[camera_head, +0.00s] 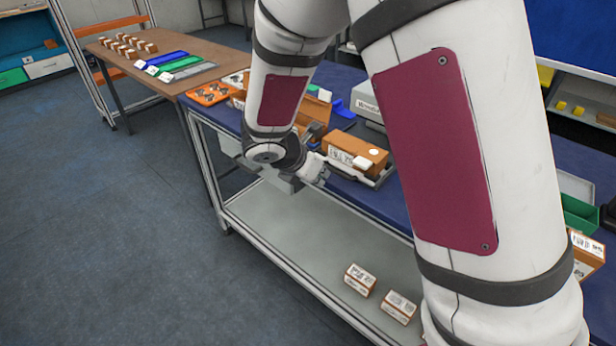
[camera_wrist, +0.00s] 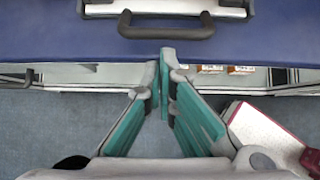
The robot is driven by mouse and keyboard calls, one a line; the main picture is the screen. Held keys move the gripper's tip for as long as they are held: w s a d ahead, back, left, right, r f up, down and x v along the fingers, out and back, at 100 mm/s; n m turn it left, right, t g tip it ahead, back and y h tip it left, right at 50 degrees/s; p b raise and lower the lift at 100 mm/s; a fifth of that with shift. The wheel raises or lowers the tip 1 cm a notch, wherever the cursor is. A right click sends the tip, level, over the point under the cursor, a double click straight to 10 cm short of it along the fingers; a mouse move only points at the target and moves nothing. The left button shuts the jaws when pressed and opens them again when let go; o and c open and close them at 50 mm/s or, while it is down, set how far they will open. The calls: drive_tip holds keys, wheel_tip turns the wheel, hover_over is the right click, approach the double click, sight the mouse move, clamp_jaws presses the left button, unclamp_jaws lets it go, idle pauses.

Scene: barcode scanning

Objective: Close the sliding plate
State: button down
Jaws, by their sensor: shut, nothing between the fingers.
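The sliding plate (camera_wrist: 165,5) shows only its light metal front edge at the top of the wrist view; the rest is cut off. A dark U-shaped handle (camera_wrist: 165,32) sticks out from it over the blue tabletop. My gripper (camera_wrist: 166,62) is shut and empty, its teal-padded fingers meeting near the table's front edge, apart from the handle in the picture. My arm hides much of the table.
A brown table (camera_head: 150,60) with small boxes stands behind. The floor (camera_head: 110,220) at left is clear.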

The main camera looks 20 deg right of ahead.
sight(349, 146)
drive_tip(key=shift+w+d, duration=0.25)
drive_tip(key=shift+d, duration=0.15)
drive_tip(key=w+d, duration=0.2)
drive_tip(key=d, duration=0.1)
drive_tip(key=w+d, duration=0.2)
drive_tip(key=d, duration=0.2)
drive_tip(key=w+d, duration=0.3)
drive_tip(key=shift+d, duration=0.3)
